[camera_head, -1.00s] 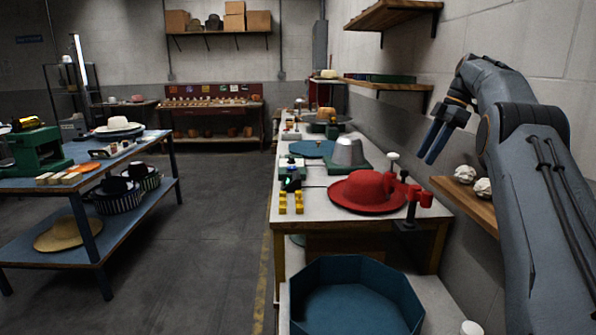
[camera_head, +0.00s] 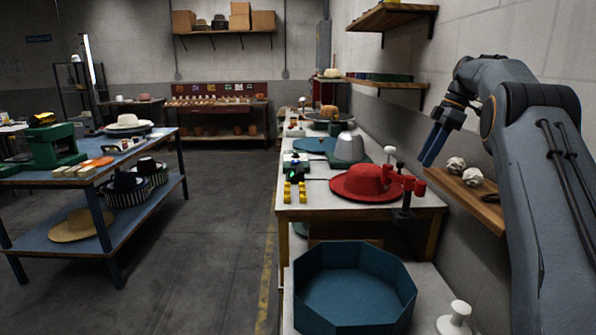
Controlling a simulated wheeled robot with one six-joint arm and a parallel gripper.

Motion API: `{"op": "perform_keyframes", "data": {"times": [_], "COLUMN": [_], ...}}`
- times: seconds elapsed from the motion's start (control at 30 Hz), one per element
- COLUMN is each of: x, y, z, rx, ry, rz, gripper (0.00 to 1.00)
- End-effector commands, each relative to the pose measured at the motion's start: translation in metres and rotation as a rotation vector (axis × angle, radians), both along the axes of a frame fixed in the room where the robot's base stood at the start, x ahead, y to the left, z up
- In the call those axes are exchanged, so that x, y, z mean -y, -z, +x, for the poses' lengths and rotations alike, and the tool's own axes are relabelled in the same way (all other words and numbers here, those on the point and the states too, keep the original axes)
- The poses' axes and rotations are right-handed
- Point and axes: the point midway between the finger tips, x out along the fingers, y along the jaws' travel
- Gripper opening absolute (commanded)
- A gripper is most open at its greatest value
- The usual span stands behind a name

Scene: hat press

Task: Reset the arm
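My gripper (camera_head: 433,148) is at the upper right, at the end of my grey-blue arm, pointing down and to the left. Its two blue fingers lie close together in this view, and I cannot tell whether there is a gap between their tips. I see nothing held between them. It hangs in the air, to the right of and above the red hat (camera_head: 362,184) on the workbench. The wall shelf (camera_head: 456,191) lies below and to the right of it.
The white-topped workbench (camera_head: 314,207) bears yellow pieces, a grey hat block (camera_head: 350,148) and a red clamp (camera_head: 409,184). A blue octagonal tray (camera_head: 352,248) stands in front. Crumpled white balls (camera_head: 456,164) lie on the wall shelf. The floor (camera_head: 215,235) between the tables is clear.

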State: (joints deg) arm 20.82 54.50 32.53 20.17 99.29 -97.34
Motion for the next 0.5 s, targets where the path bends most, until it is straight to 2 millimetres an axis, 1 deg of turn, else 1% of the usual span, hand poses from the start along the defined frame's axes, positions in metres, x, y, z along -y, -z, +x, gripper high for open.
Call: {"op": "perform_keyframes", "data": {"times": [0.17, 0.27, 0.33, 0.47, 0.5], "x": [-0.018, -0.030, -0.042, -0.067, -0.074], "y": [0.008, 0.015, 0.022, 0.039, 0.045], "z": [-0.004, -0.009, -0.015, -0.037, -0.046], "rx": [-0.041, -0.070, -0.093, -0.142, -0.155], "ry": [0.099, 0.173, 0.237, 0.390, 0.438], "rz": [-0.019, -0.037, -0.052, -0.091, -0.105], "gripper": [0.39, 0.39, 0.39, 0.39, 0.39]}}
